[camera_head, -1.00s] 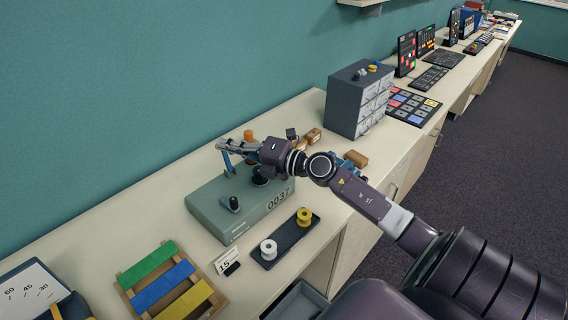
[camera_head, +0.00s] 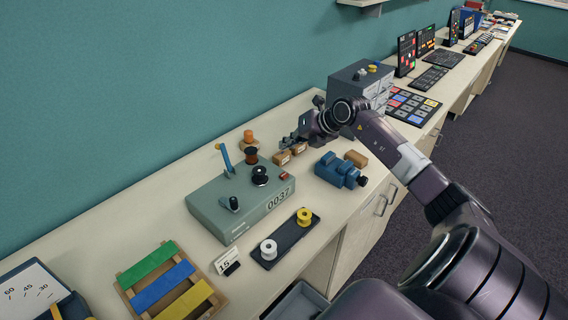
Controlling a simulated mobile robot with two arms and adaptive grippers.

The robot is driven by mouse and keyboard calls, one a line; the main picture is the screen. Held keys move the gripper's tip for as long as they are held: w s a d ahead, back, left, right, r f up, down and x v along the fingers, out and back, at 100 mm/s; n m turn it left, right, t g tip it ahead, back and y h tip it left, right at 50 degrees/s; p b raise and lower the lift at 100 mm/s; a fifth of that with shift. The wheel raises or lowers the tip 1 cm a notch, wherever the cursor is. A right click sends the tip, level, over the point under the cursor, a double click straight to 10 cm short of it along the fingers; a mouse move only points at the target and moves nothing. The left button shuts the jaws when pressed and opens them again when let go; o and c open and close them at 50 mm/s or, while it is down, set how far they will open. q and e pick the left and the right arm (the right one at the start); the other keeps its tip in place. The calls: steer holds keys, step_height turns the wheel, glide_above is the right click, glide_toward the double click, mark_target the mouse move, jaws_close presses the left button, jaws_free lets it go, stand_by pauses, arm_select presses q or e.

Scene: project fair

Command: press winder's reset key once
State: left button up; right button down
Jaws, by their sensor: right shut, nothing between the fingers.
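The winder (camera_head: 222,212) is a grey-green box on the bench with a counter reading 0037 on its front. On its top are a blue lever (camera_head: 226,158), black knobs, a dark spool and a small red key (camera_head: 260,175) near the right end. I cannot read any label on the red key. My right gripper (camera_head: 286,142) is shut and empty, beyond the winder's right end, near small brown blocks (camera_head: 282,158). It is apart from the winder, and the winder's top is in clear view. My left gripper is not in view.
A blue vise-like device (camera_head: 340,170) stands right of the winder. A black tray (camera_head: 290,240) with a white and a yellow spool lies in front. A grey drawer cabinet (camera_head: 345,82) stands behind my right arm. A slatted coloured rack (camera_head: 165,280) is at the lower left.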

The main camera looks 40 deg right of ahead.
mark_target(286, 175)
step_height(286, 175, down, 9)
steer(key=b, duration=0.6)
stand_by(1.4)
steer(key=shift+f, duration=0.35)
steer(key=shift+f+b, duration=0.5)
steer(key=shift+b, duration=0.05)
stand_by(0.6)
steer(key=shift+r, duration=0.1)
steer(key=shift+r+p, duration=0.7)
steer(key=shift+r, duration=0.15)
